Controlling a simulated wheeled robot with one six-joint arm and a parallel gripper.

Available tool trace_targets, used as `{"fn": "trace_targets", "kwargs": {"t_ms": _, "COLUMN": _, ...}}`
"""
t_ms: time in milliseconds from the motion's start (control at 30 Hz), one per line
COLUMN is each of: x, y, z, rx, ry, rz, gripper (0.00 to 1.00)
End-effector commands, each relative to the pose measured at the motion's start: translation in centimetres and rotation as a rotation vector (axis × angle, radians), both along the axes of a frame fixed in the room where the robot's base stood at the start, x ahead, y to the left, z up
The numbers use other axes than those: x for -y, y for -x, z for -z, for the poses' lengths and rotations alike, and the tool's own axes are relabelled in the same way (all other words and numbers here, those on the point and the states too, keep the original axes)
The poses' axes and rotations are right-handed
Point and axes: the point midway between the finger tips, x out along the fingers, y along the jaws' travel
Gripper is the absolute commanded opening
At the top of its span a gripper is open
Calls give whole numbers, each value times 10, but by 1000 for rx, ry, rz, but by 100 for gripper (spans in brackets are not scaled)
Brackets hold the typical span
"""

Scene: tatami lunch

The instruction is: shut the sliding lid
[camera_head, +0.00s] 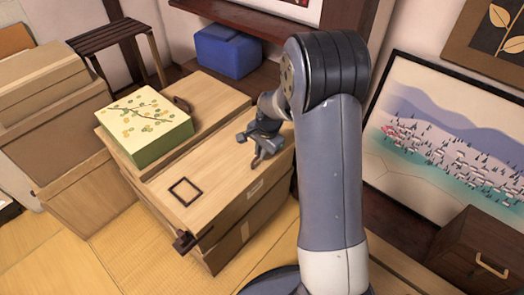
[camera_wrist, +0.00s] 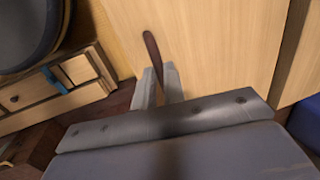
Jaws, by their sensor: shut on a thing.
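A low chest of light wood (camera_head: 238,222) stands in the middle of the head view. Its flat top panel (camera_head: 222,172), which looks like the sliding lid, carries a dark square outline (camera_head: 185,191). My gripper (camera_head: 257,150) is at the right part of this top, beside my arm. In the wrist view, my gripper (camera_wrist: 160,74) is closed around the lower end of a slim dark brown handle (camera_wrist: 151,46) against pale wood. The fingers hide that end of the handle. I cannot tell how far the lid stands open.
A green box with a flowered top (camera_head: 148,115) sits on the wooden surface behind the panel. A blue box (camera_head: 228,51) is at the back, and stacked wooden boxes (camera_head: 62,130) stand at left. A small drawer cabinet (camera_head: 480,256) is at right. Tatami floor (camera_head: 125,247) is clear in front.

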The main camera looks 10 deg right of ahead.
Motion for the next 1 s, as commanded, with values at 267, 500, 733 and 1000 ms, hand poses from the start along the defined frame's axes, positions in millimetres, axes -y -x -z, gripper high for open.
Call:
{"fn": "trace_targets", "kwargs": {"t_ms": 267, "x": -23, "y": -32, "z": -2, "rx": 2, "ry": -1, "rz": -1, "gripper": 0}}
{"fn": "trace_targets", "kwargs": {"t_ms": 500, "x": -26, "y": -36, "z": -1, "rx": 7, "ry": -1, "rz": 1, "gripper": 0}}
{"fn": "trace_targets", "kwargs": {"t_ms": 733, "x": -26, "y": -37, "z": -1, "rx": 8, "ry": -2, "rz": 1, "gripper": 20}}
{"fn": "trace_targets", "kwargs": {"t_ms": 1000, "x": -26, "y": -35, "z": -1, "rx": 4, "ry": -1, "rz": 0, "gripper": 33}}
